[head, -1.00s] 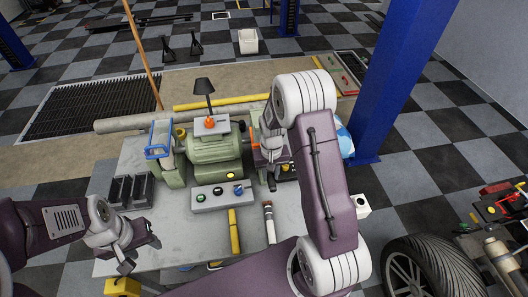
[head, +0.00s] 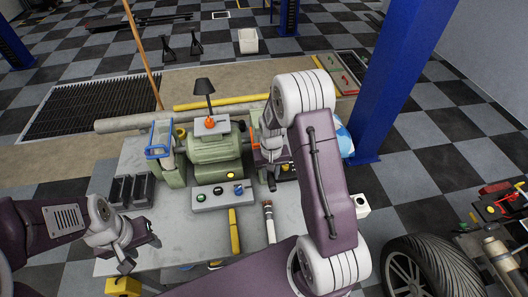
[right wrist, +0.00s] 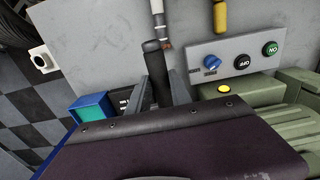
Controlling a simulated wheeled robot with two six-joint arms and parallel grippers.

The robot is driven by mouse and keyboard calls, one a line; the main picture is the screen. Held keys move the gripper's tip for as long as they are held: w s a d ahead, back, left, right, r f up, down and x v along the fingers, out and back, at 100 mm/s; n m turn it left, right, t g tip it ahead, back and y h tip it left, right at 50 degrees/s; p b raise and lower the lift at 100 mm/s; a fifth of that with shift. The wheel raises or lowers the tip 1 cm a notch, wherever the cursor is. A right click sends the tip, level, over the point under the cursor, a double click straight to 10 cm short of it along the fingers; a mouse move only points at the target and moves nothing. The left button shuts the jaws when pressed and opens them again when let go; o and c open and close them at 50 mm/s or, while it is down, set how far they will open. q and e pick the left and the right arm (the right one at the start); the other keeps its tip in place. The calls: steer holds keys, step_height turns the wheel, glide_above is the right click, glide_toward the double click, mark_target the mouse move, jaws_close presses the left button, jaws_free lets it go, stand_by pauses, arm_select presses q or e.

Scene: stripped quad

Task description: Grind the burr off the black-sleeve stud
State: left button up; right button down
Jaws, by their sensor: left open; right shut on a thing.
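In the right wrist view a dark black cylinder, which looks like the black-sleeve stud (right wrist: 154,72), stands between the fingers of my right gripper (right wrist: 160,92). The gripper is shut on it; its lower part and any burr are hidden. In the head view my right arm hides most of that gripper, at the right end of the green bench grinder (head: 214,148). My left gripper (head: 140,252) is open and empty over the bench's front left. The control box (head: 221,195) in front of the grinder has a blue knob, an OFF button and an ON button.
A white-and-red stick-like piece (head: 268,222) and a yellow-handled piece (head: 234,232) lie on the grey bench (head: 180,232). Black open bins (head: 130,190) stand at left. A black lamp (head: 204,88) rises above the grinder. A blue post (head: 400,80) stands at right.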

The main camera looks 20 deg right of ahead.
steer(key=s+a+r, duration=0.1)
steer(key=s, duration=0.5)
steer(key=shift+s+a+p, duration=0.35)
steer(key=shift+s+p, duration=0.05)
stand_by(0.7)
